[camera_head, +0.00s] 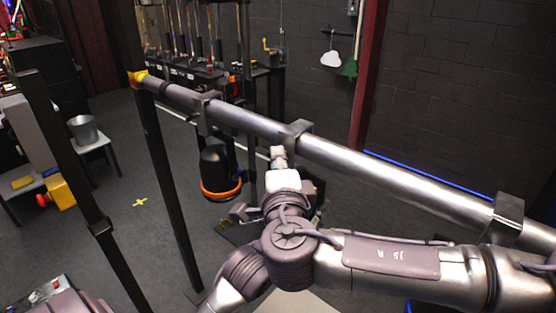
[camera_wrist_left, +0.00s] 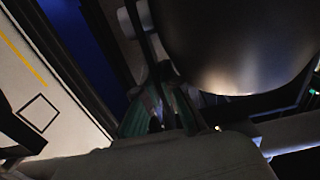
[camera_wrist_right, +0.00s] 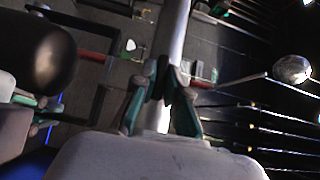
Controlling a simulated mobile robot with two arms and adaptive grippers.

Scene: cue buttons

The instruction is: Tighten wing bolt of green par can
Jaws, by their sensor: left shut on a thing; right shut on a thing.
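The par can's black body fills the upper right of the left wrist view (camera_wrist_left: 235,45). It also shows at the left of the right wrist view (camera_wrist_right: 40,58); no green marking on it is visible. My left gripper (camera_wrist_left: 155,85) is shut at a dark strap beside the can, which looks like its yoke. My right gripper (camera_wrist_right: 161,82) is shut on a small dark part in front of the pipe, at the clamp (camera_head: 300,130); it looks like the wing bolt, but the fingers mostly cover it. In the head view my arms hide the can and most of both grippers.
A silver pipe (camera_head: 400,178) runs across the head view, with more clamps (camera_head: 203,112) along it. A black par can with an orange ring (camera_head: 218,172) hangs left of my arms. Dark uprights (camera_head: 165,180) stand at the left. A stool with a bucket (camera_head: 84,130) is farther back.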

